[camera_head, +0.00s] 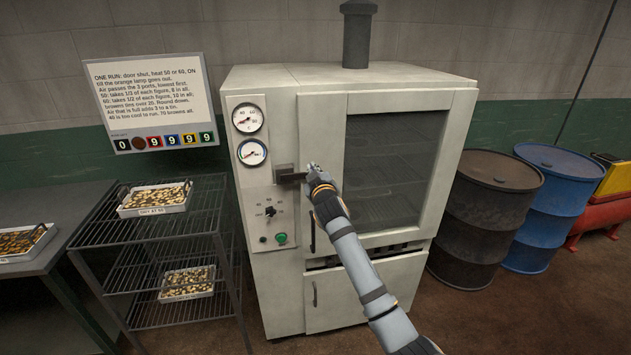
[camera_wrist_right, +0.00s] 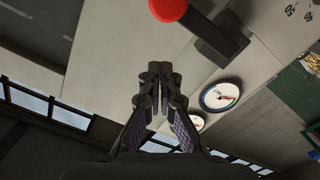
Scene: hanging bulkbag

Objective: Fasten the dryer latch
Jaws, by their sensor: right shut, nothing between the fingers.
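The dryer (camera_head: 345,78) is a pale cabinet whose windowed door (camera_head: 321,130) looks closed or nearly closed. I cannot tell whether a slight gap remains. The dark latch (camera_head: 287,173) sits on the front panel at the door's left edge. In the right wrist view its dark body (camera_wrist_right: 222,38) and red knob (camera_wrist_right: 168,9) show beyond the fingertips. My right gripper (camera_head: 312,169) is shut and empty, just right of the latch in the head view, hiding its end. In the wrist view the fingertips (camera_wrist_right: 160,69) are apart from the knob. My left gripper is not in view.
Gauges (camera_head: 248,118), a selector knob (camera_head: 270,211) and a green button (camera_head: 280,238) are on the panel. A wire rack (camera_head: 150,228) with trays (camera_head: 155,198) stands left. A brown drum (camera_head: 485,210) and blue drum (camera_head: 550,205) stand right. A sign (camera_head: 150,100) hangs behind.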

